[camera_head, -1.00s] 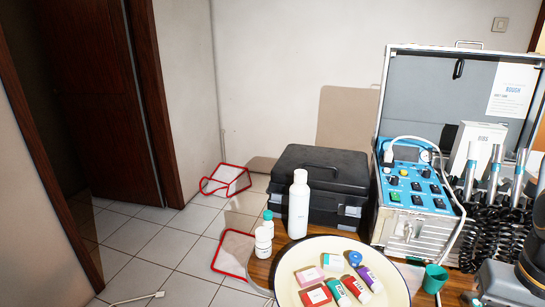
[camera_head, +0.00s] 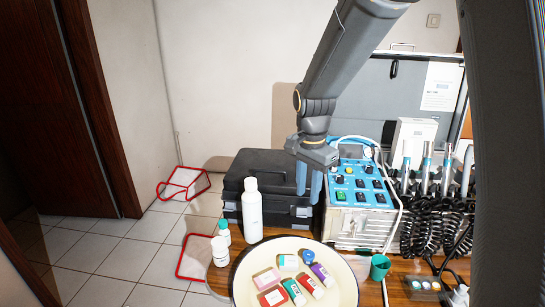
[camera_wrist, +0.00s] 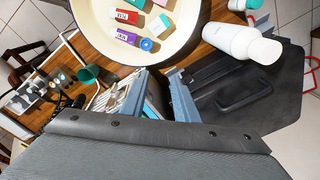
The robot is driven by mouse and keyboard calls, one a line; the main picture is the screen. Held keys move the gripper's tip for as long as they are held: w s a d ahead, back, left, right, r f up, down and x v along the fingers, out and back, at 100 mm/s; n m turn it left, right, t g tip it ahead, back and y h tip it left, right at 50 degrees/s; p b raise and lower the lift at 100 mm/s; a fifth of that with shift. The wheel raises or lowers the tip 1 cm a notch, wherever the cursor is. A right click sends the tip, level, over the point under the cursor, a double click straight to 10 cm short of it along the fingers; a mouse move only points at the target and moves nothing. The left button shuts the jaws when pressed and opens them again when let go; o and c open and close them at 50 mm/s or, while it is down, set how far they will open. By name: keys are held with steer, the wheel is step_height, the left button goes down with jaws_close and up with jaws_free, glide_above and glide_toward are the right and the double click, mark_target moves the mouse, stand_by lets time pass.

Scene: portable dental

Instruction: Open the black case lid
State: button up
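The black case (camera_head: 270,170) stands shut on the wooden table, left of the blue control unit. Its lid and dark handle (camera_wrist: 245,92) show in the wrist view. My gripper (camera_head: 309,190) points down at the right front of the case, by its right latch (camera_head: 303,211). Its two blue-grey fingers look apart with nothing visible between them. In the wrist view the fingers (camera_wrist: 168,97) show beside the case's edge. I cannot tell whether they touch the case.
A white bottle (camera_head: 252,208) stands close in front of the case, with smaller bottles (camera_head: 222,240) to its left. A cream tray (camera_head: 245,290) holding small boxes is in front. The control unit (camera_head: 362,188) stands close on the right, with coiled cables (camera_head: 440,222) beyond.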

steer(key=w+a+r+m+p, duration=0.1)
steer(key=w+a+r+m, duration=0.15)
steer(key=w, duration=0.25)
steer(key=w+a+r+m+t+p, duration=0.1)
steer(key=w+a+r+m+p, duration=0.15)
steer(key=w+m, duration=0.2)
steer(key=w+a+r+m+p, duration=0.1)
steer(key=w+a+m, duration=0.15)
steer(key=w, duration=0.25)
steer(key=p, duration=0.2)
glide_above(273, 181)
steer(key=shift+f, duration=3.55)
jaws_close()
